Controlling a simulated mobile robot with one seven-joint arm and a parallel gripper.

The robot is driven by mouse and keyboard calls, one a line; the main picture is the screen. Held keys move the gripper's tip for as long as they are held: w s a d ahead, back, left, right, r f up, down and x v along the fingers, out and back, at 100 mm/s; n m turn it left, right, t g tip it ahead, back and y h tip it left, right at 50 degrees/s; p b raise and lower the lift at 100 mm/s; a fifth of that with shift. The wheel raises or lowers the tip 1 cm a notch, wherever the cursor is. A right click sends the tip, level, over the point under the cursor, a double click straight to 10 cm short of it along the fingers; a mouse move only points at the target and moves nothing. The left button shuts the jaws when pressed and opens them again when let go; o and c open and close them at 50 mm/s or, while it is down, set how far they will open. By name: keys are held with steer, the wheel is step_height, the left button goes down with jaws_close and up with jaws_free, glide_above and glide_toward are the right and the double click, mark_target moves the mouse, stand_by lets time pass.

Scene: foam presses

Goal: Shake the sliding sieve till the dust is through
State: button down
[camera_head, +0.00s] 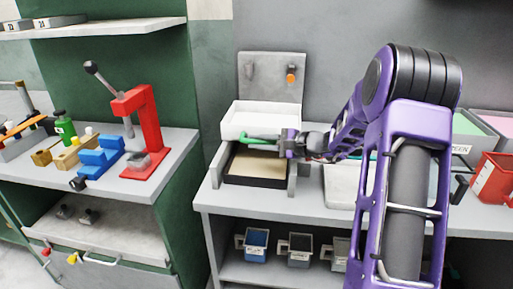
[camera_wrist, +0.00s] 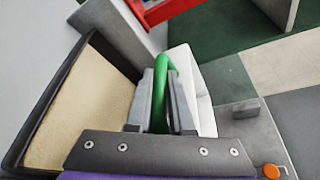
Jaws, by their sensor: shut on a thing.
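The sliding sieve is the white box-like frame (camera_head: 262,120) with a green handle (camera_head: 258,138) at its front, in the head view. In the wrist view the green handle (camera_wrist: 166,68) passes between the fingers of my gripper (camera_wrist: 160,88), which is shut on it. The sieve's white wall (camera_wrist: 203,92) shows just beyond the fingers. A dark-rimmed tray (camera_head: 257,182) with a tan inside lies in front of and below the sieve, between grey side walls; its tan bed shows at left in the wrist view (camera_wrist: 75,112). Any dust inside the sieve is hidden.
A grey back panel (camera_head: 272,75) with an orange knob (camera_head: 291,74) stands behind the sieve. A red lever press (camera_head: 147,125) and blue blocks (camera_head: 98,158) stand on the left bench. Small bins sit on the shelf below. A red bin (camera_head: 492,178) is at the right.

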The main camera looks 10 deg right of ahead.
steer(key=shift+w+d+r, duration=0.1)
steer(key=shift+w+d, duration=0.05)
steer(key=c, duration=0.8)
jaws_free()
steer(key=shift+w, duration=0.1)
steer(key=p+v, duration=0.1)
steer(key=v, duration=1.6)
steer(key=shift+s, duration=0.25)
